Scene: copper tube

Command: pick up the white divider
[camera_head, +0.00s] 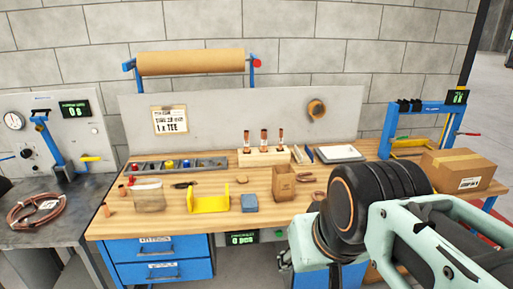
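I cannot make out for certain which thing is the white divider. A pale flat slab (340,153) lies at the back right of the wooden workbench (345,178). A small whitish piece (147,186) shows at the top of a tan pouch (150,201) at the left. A grey compartment tray (208,167) holds small coloured parts near the back; no white divider can be told apart in it. My arm's mint and black links cover the lower right. My gripper's fingers do not show.
A yellow bracket (208,202), a blue block (249,203) and a brown bag (283,183) stand near the front edge. A wooden holder (263,155) bears upright copper-tipped tools. A cardboard box (457,171) stands at the right. Bare wood lies between them.

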